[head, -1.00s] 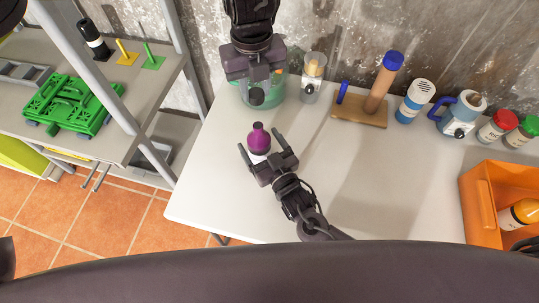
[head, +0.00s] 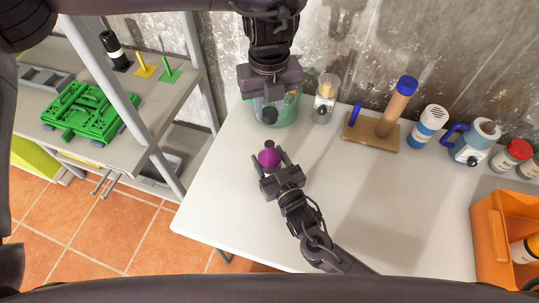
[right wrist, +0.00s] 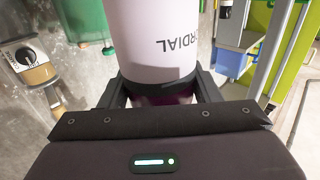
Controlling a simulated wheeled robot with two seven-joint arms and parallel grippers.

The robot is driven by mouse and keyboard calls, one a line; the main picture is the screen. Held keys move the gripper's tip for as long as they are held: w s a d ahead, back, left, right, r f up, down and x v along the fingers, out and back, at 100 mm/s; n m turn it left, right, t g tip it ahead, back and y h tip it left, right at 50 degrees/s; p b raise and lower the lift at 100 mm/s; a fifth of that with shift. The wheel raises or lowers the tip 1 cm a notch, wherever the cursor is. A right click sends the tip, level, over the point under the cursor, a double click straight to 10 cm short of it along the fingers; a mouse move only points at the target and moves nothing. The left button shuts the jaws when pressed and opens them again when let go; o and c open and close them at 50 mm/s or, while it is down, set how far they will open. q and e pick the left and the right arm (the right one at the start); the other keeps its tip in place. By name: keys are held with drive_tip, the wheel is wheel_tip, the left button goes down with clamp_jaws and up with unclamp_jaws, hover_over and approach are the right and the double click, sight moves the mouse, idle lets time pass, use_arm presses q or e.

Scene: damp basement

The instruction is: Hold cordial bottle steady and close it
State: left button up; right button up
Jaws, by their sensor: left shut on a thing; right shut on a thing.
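The cordial bottle (head: 269,158) has a purple top in the head view. In the right wrist view its white body (right wrist: 155,40) carries part of the word CORDIAL, upside down, above a dark band and purple. My right gripper (head: 268,164) is shut on the bottle, one finger on each side. My left gripper (head: 268,107) is higher, behind the bottle in the picture, apart from it. It is shut on a small dark round thing (head: 268,116), seemingly a cap. I cannot tell whether the bottle's mouth is bare.
A greenish see-through container (head: 288,110) stands behind my left gripper. An orange crate (head: 488,225) is at right. The middle table (head: 370,195) is clear.

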sight(269, 144)
use_arm(q)
wheel_tip(269, 144, down, 6)
drive_tip(key=n, duration=0.6)
drive_tip(key=shift+f, duration=0.25)
drive_tip(key=shift+f, duration=1.45)
drive_tip(key=shift+f, duration=0.1)
drive_tip(key=shift+f, duration=0.5)
drive_tip(key=shift+f, duration=0.25)
